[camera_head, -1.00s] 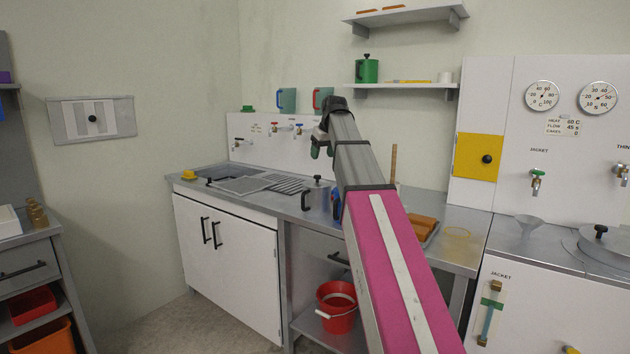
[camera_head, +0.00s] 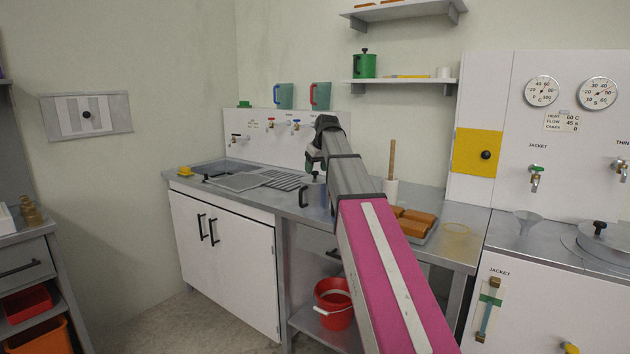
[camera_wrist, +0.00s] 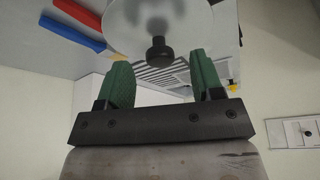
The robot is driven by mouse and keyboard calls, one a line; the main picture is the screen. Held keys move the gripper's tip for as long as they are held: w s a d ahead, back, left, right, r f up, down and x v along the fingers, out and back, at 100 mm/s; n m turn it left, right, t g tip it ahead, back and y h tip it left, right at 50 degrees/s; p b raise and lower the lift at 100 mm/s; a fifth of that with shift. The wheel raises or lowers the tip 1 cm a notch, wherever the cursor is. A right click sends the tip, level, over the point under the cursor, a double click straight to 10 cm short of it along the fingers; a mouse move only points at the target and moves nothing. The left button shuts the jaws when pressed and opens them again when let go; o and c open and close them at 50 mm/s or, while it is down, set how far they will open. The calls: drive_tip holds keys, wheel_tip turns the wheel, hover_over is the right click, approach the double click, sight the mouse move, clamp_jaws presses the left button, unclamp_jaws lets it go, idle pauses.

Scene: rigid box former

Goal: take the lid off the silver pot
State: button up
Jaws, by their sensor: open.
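The silver pot (camera_head: 315,196) stands on the metal counter, partly hidden behind my arm in the head view. Its round grey lid (camera_wrist: 185,25) with a dark knob (camera_wrist: 159,52) is on it and fills the top of the wrist view. My gripper (camera_wrist: 160,80) has two green fingers spread apart with nothing between them. The knob shows just beyond the gap between the fingertips, not gripped. In the head view my gripper (camera_head: 313,160) hangs just above the pot, by the lid knob.
A sink with a slatted drainer (camera_head: 286,182) lies left of the pot. Blue (camera_wrist: 75,30) and red (camera_wrist: 82,10) handles lie beside the pot in the wrist view. A wooden-handled tool (camera_head: 391,160) and orange-brown blocks (camera_head: 415,220) stand right of my arm.

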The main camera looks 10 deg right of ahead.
drive_tip(key=shift+x, duration=1.05)
drive_tip(key=c, duration=1)
drive_tip(key=shift+r, duration=0.1)
